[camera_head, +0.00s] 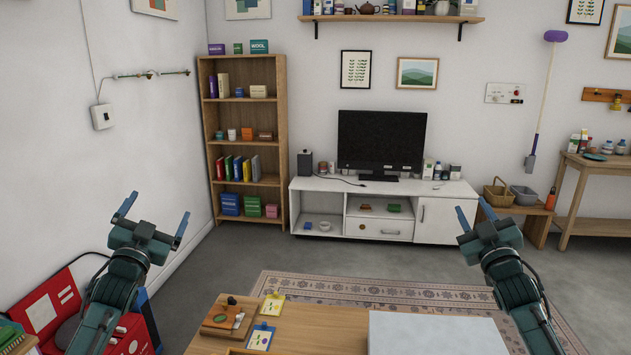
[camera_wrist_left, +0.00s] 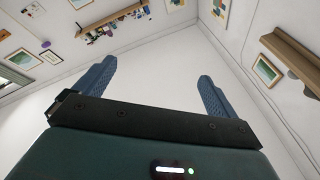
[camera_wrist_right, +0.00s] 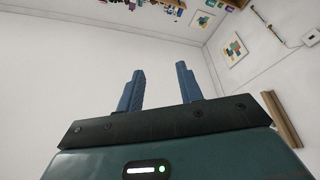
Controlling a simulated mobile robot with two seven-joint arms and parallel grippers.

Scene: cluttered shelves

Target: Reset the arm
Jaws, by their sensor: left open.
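My left gripper (camera_head: 155,216) is raised at the left of the head view, its blue fingers wide apart and pointing up. The left wrist view shows the same fingers (camera_wrist_left: 157,82) with nothing between them. My right gripper (camera_head: 474,213) is raised at the right of the head view, fingers also pointing up. In the right wrist view its fingers (camera_wrist_right: 160,78) stand apart by a narrower gap, with nothing between them. Both grippers are in free air and touch nothing that I can see.
A wooden table (camera_head: 318,330) with a cutting board (camera_head: 228,316) and a white box-like surface (camera_head: 432,335) is low in front. A red case (camera_head: 50,305) lies near my left arm. A bookshelf (camera_head: 280,130) and TV stand (camera_head: 455,213) are farther back.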

